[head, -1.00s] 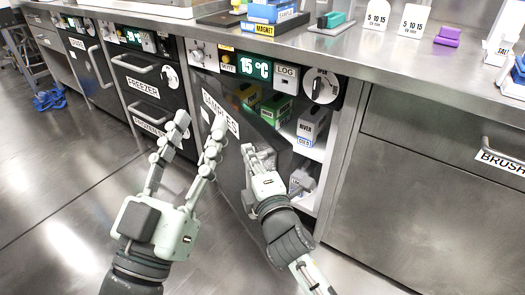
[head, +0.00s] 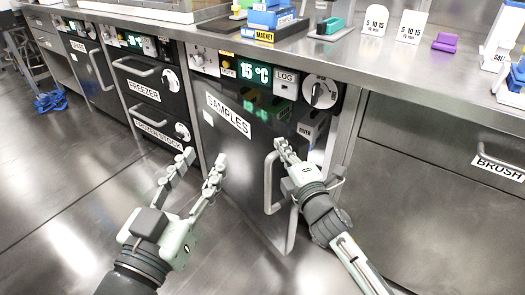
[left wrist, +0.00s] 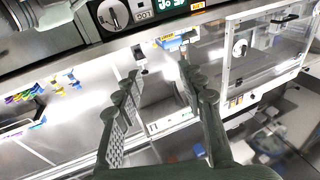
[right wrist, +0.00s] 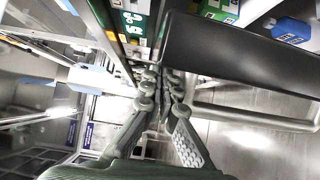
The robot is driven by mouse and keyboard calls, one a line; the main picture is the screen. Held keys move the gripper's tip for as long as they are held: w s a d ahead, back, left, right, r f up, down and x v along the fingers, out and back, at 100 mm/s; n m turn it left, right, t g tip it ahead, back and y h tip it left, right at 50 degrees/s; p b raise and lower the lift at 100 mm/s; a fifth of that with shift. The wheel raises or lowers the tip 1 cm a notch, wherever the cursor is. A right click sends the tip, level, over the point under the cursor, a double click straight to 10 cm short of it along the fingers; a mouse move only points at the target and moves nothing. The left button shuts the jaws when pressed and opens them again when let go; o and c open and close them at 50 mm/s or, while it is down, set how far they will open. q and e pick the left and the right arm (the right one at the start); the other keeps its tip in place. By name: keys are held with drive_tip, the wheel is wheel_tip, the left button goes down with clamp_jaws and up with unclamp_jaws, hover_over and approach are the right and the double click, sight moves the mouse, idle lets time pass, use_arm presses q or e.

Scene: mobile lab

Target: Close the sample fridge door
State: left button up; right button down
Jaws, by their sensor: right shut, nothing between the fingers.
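The sample fridge door (head: 235,150) is a dark panel labelled SAMPLES, standing ajar with a narrow gap at its right side. Its bar handle (head: 269,185) is on the right part of the door; a bar also shows in the right wrist view (right wrist: 255,118). My right gripper (head: 283,149) is shut and empty at the door's outer face, near its right edge and beside the handle's top; I cannot tell if it touches. Its fingers show together in the right wrist view (right wrist: 166,85). My left gripper (head: 203,163) is open and empty, in front of the door's left part.
Boxes inside the fridge show through the gap, including a white box (head: 312,126). Above are a temperature display (head: 254,70) and dial (head: 320,92). The freezer drawer (head: 145,90) is to the left, a steel cabinet (head: 430,165) to the right. The floor in front is clear.

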sight(296, 133)
drive_tip(key=w+d, duration=0.1)
drive_tip(key=d, duration=0.1)
drive_tip(key=w+d, duration=0.2)
drive_tip(key=shift+w+d+r+p, duration=0.15)
drive_tip(key=shift+w+d+p, duration=0.1)
drive_tip(key=shift+p, duration=0.1)
use_arm(q)
drive_tip(key=a+f+g+y, duration=0.2)
drive_tip(key=a+f+g, duration=0.1)
drive_tip(key=f, duration=0.4)
use_arm(e)
drive_tip(key=w+d, duration=0.4)
drive_tip(key=shift+w+d, duration=0.15)
drive_tip(key=shift+d, duration=0.15)
use_arm(q)
drive_tip(key=shift+a, duration=0.15)
